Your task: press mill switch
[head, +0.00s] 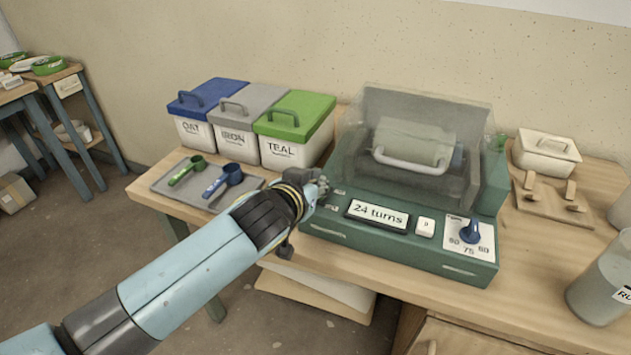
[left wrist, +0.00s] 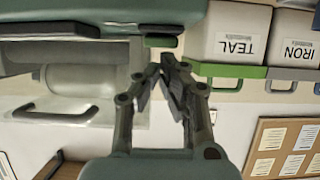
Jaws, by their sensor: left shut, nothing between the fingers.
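The mill (head: 400,240) is a green machine with a clear cover over a pale drum (head: 412,145). Its display (head: 376,214) reads "24 turns". A small white button (head: 425,227) and a blue knob (head: 470,232) on a numbered plate sit right of the display. My left gripper (head: 321,188) is shut and empty at the mill's left front corner, hiding part of it. In the left wrist view its fingertips (left wrist: 168,62) meet just below a small green piece (left wrist: 160,42) at the mill's edge; I cannot tell whether they touch it. My right gripper is out of view.
Lidded bins, blue (head: 207,97), grey (head: 245,105) and green (head: 297,115), stand left of the mill. A grey tray (head: 160,183) with two scoops lies in front of them. A white lidded box (head: 545,155) and a clear jar (head: 600,285) stand right.

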